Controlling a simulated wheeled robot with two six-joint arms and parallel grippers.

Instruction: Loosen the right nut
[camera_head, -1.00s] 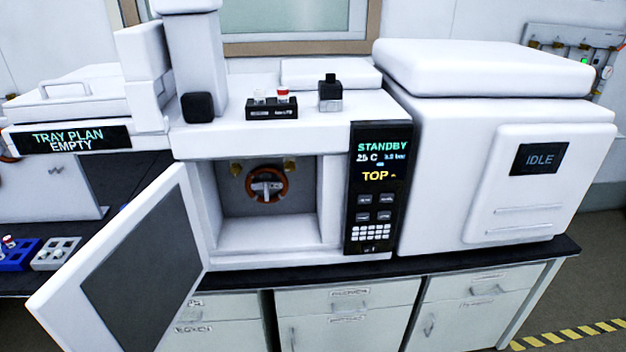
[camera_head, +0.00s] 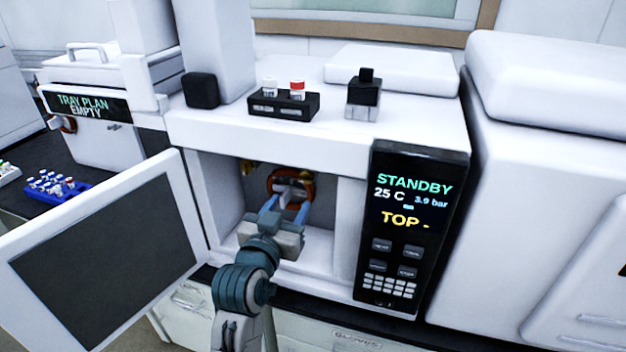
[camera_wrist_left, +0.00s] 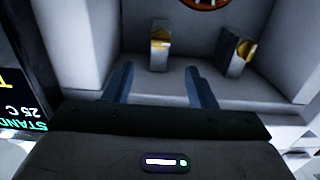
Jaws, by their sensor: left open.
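Two brass nuts on grey fittings show in the left wrist view, which is upside down. The right nut (camera_wrist_left: 161,40) is picture-left there, ahead of the gap between my fingers; the left nut (camera_wrist_left: 245,49) is picture-right. In the head view the left nut (camera_head: 248,167) shows high at the oven's back; the right one is not clear. My left gripper (camera_head: 287,205) is open and empty at the oven's mouth, its fingers (camera_wrist_left: 160,72) pointing inward, apart from both nuts. My right gripper is not in view.
The oven door (camera_head: 110,250) stands open at left. A copper-coloured ring (camera_head: 271,179) is inside at the back. The control panel (camera_head: 410,235) reads STANDBY, 25 C, TOP. A black vial rack (camera_head: 284,112) stands on top, and a blue rack (camera_head: 55,190) sits at far left.

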